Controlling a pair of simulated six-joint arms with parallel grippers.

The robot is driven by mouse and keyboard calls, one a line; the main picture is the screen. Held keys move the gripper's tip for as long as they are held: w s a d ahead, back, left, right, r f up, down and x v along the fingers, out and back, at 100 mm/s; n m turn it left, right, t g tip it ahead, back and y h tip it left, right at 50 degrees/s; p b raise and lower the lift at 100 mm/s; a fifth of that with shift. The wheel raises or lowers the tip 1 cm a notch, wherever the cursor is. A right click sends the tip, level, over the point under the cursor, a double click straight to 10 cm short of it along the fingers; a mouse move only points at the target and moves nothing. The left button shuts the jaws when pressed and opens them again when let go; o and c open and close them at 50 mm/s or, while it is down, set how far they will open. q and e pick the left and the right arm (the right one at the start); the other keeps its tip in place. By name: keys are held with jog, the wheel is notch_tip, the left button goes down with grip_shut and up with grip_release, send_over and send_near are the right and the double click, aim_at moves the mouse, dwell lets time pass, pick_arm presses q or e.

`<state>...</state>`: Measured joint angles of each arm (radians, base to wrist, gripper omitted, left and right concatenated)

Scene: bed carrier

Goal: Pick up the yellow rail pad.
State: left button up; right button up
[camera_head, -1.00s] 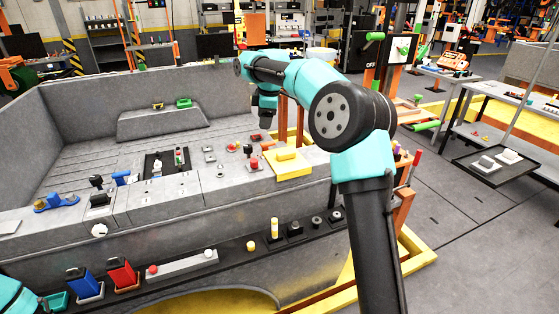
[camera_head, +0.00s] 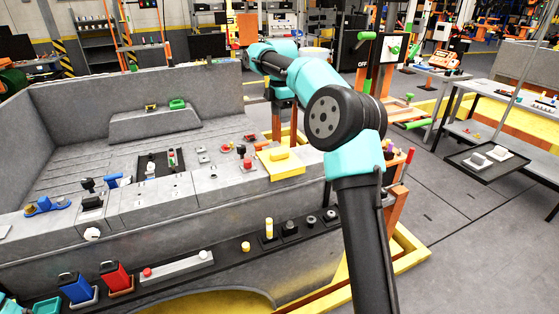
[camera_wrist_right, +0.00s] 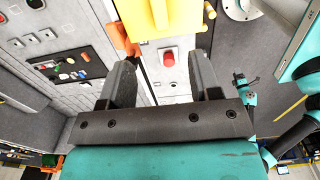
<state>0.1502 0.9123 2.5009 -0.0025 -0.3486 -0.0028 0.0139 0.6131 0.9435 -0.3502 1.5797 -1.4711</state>
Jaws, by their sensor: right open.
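The yellow rail pad (camera_head: 284,163) is a flat yellow plate with a raised yellow block. It sits on the near right corner of the grey bed carrier (camera_head: 130,200). In the right wrist view the pad (camera_wrist_right: 172,18) is cut off by the top edge, beyond the fingertips. My right gripper (camera_wrist_right: 162,68) is open and empty, with a red button showing between its dark fingers. In the head view my right forearm reaches behind the pad and its fingers cannot be made out.
A red button (camera_head: 247,163) and small knobs stand left of the pad. Orange posts (camera_head: 277,122) rise behind it. The front ledge holds a blue box (camera_head: 76,288), a red box (camera_head: 117,277) and several yellow and black pegs. A side table stands at the right.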

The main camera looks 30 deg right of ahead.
send_over(279, 152)
jog(key=f, duration=0.9)
jog(key=shift+s+d+f, duration=0.1)
jog(key=shift+d+f, duration=0.2)
jog(key=shift+f, duration=0.05)
jog(key=shift+f, duration=0.1)
jog(key=shift+a+f, duration=0.2)
jog(key=shift+f, duration=2.3)
jog(key=shift+c, duration=0.3)
jog(key=c, duration=1)
jog(key=shift+r, duration=0.15)
